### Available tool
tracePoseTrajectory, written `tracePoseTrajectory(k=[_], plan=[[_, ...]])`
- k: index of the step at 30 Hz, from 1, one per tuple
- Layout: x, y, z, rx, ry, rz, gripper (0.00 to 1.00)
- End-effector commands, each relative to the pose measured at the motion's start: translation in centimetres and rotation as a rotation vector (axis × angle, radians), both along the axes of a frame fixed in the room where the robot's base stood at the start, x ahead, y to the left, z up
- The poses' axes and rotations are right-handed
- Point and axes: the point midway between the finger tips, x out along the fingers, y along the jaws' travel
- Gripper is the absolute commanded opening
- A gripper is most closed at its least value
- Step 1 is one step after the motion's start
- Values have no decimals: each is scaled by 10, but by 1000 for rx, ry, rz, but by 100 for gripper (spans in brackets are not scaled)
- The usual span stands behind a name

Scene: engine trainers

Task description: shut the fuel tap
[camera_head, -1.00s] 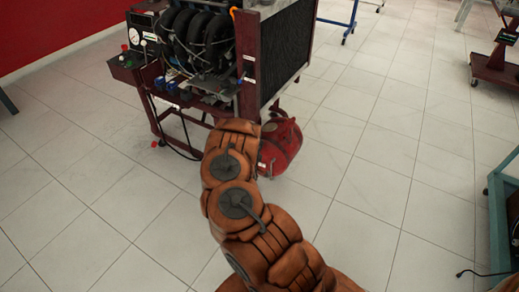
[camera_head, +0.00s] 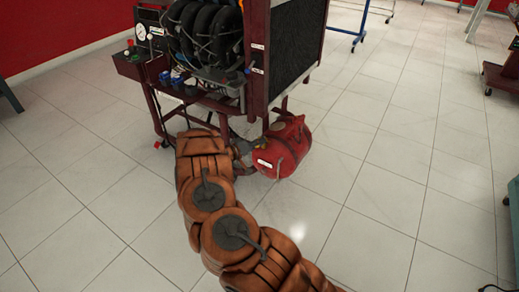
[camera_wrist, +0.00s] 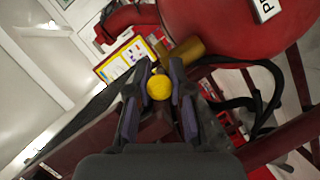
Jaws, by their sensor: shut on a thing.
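The red fuel tank (camera_head: 283,147) hangs at the lower right of the engine trainer in the head view. Its red side with a white label also fills the top right of the wrist view (camera_wrist: 225,22). A brass fitting (camera_wrist: 184,51) comes off the tank, and the tap's round yellow knob (camera_wrist: 160,88) sits just below it. My gripper (camera_wrist: 160,82) has its two dark fingers closed around the yellow knob, one on each side. In the head view my gripper (camera_head: 241,152) is at the tank's left end, mostly hidden by my arm. The knob does not show there.
The engine trainer (camera_head: 256,52) with its dark red frame stands behind the tank. A yellow-edged placard (camera_wrist: 122,60) and black hoses (camera_wrist: 262,92) lie close to my gripper. A teal-legged stand (camera_head: 514,205) is at the right edge.

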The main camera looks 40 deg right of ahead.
Motion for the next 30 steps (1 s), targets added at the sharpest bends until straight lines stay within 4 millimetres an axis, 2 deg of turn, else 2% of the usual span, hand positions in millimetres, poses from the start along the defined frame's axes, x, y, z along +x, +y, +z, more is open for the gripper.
tracePoseTrajectory(k=[21,22,27,30], plan=[[1,0,0,1,0,-54,0],[1,0,0,1,0,-54,22],[2,0,0,0,0,-53,38],[2,0,0,-1,0,-53,38]])
